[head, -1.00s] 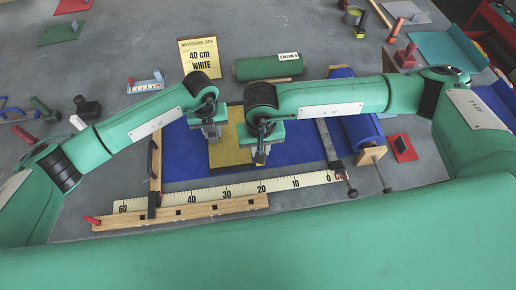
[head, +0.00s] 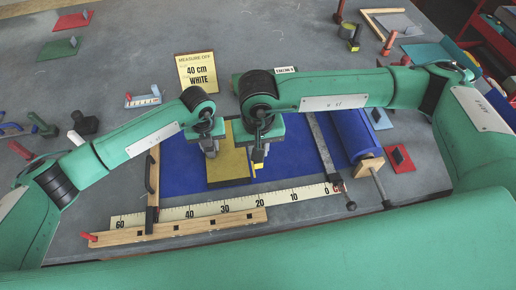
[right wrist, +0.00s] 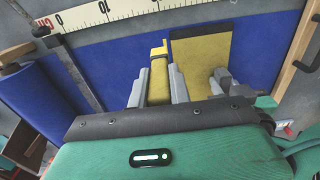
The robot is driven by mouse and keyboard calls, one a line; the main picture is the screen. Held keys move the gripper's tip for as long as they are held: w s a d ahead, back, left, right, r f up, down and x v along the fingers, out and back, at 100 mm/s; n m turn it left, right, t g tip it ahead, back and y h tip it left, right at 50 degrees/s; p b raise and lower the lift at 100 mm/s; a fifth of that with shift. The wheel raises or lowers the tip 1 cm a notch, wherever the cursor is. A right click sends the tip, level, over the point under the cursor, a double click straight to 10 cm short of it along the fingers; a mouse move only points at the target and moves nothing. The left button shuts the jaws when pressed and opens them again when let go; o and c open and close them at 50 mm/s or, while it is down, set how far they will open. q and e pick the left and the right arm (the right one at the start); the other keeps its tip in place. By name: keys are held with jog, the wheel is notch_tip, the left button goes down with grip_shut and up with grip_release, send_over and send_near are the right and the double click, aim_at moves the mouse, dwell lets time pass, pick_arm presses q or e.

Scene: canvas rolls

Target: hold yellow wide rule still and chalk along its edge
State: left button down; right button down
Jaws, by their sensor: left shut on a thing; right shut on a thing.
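The yellow wide rule (head: 228,166) lies flat on the blue canvas (head: 285,172); it also shows in the right wrist view (right wrist: 202,60). My left gripper (head: 211,151) is shut on the rule's fitting at its left part; the grip is mostly hidden. My right gripper (head: 258,156) is shut on a yellow chalk (right wrist: 158,82), held just right of the rule's right edge. A gap shows between chalk and rule in the right wrist view. A bright yellow patch (right wrist: 158,48) shows at the chalk's end; I cannot tell if it is a mark.
A measuring strip (head: 225,206) and a wooden bar (head: 180,228) lie in front. A sign (head: 196,72) reading "40 cm WHITE" stands behind.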

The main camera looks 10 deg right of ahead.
pick_arm(q)
jog(key=c, duration=1.1)
grip_release()
notch_tip(320, 180, up, 12)
